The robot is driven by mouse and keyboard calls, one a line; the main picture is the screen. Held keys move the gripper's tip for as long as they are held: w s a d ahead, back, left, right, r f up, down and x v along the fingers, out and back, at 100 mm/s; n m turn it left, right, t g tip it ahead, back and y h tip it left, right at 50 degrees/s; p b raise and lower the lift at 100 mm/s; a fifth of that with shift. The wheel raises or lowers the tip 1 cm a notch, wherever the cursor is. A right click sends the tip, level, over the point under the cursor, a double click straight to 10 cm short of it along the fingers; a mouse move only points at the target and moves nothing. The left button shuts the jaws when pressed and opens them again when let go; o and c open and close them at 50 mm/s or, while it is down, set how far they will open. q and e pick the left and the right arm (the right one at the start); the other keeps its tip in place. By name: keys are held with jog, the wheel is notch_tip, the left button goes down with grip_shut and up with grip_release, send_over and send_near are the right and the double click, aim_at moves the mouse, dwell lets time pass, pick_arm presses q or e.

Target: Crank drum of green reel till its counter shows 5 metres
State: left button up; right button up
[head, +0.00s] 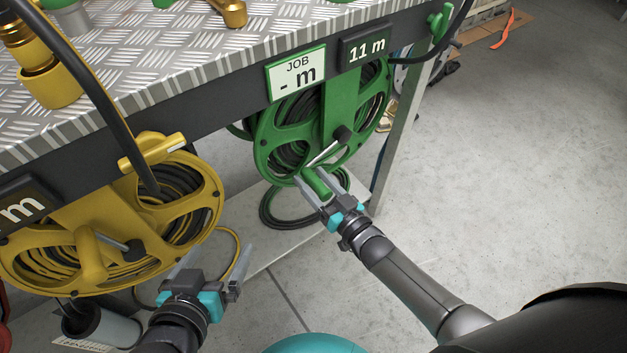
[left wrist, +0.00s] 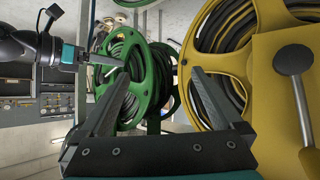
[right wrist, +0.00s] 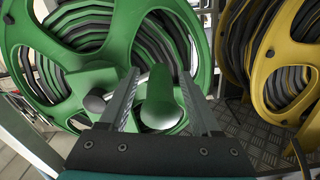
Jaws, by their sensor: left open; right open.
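The green reel (head: 272,140) hangs under the bench edge, with black hose wound on its drum. Its counter (head: 365,49) reads 11 m, and the job card (head: 296,73) beside it reads "- m". The green crank handle (head: 317,184) sits at the lower part of the drum; it also shows in the right wrist view (right wrist: 160,98). My right gripper (head: 316,189) is open, with its fingers on either side of the handle; I cannot tell whether they touch it. My left gripper (head: 218,262) is open and empty, beside the yellow reel (head: 205,205).
The yellow reel's counter (head: 27,208) is partly cut off. The bench top (head: 190,40) of tread plate holds brass fittings (head: 232,12). A bench leg (head: 400,130) stands right of the green reel. Hose coils lie on a low shelf below.

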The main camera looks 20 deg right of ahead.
dwell(0.3)
grip_shut()
dwell(0.4)
dwell(0.9)
